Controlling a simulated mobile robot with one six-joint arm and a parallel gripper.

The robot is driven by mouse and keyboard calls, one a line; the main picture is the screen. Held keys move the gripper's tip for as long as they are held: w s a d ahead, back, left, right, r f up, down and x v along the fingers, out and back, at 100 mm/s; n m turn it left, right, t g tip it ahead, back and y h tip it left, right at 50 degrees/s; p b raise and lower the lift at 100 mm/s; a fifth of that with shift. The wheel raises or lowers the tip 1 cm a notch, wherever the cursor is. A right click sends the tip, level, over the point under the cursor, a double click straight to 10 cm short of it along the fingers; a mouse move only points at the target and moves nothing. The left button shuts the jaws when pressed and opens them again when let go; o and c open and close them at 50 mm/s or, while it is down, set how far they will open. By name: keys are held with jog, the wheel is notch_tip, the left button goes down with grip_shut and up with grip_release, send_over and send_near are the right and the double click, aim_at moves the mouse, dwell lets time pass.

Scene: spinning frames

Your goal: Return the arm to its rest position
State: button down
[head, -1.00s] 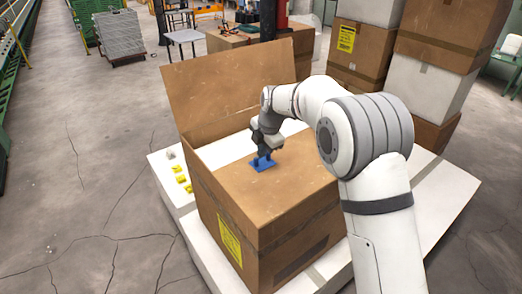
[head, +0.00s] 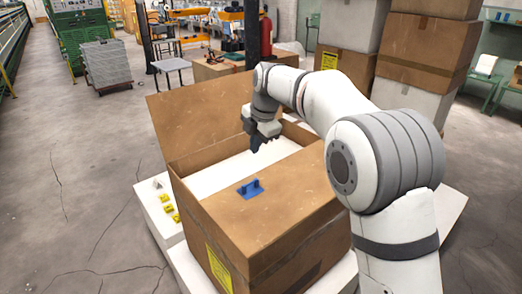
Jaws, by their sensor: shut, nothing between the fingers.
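My gripper (head: 256,144) is shut and empty. It hangs above the open part of a large cardboard box (head: 240,235), behind and above a blue handled piece (head: 251,188), and apart from it. The blue piece lies on the closed front flap of the box. My white and grey arm (head: 385,150) reaches in from the right and hides part of the box's right side. One flap (head: 205,120) stands up at the back left, and a white surface shows inside the box.
The box stands on a white platform (head: 152,210) with several small yellow pieces (head: 168,208) at its left. Stacked boxes (head: 425,50) stand at the back right. A grey stool (head: 169,66) and grey crates (head: 108,70) are farther back. The floor at left is clear.

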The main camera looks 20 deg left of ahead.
jog(key=s+d+r+m, duration=0.1)
jog(key=s+d+m, duration=0.2)
jog(key=d+m, duration=0.35)
jog(key=s+d+r+m+t+h, duration=0.1)
jog(key=s+d+r+m, duration=0.15)
jog(key=d, duration=0.65)
jog(key=s+d+m, duration=0.3)
jog(key=d+m, duration=0.2)
jog(key=d, duration=0.3)
jog(key=s+d+f+m+h, duration=0.1)
jog(key=s+d+f+m, duration=0.2)
jog(key=s+d+m, duration=0.5)
jog(key=s+d+f+m, duration=0.4)
jog(key=s+d+m, duration=0.3)
jog(key=s, duration=0.4)
jog(key=shift+s+d+f+m+t+h, duration=0.15)
jog(key=shift+d+f+m+t+h, duration=0.15)
jog(key=shift+d+m+t+h, duration=0.15)
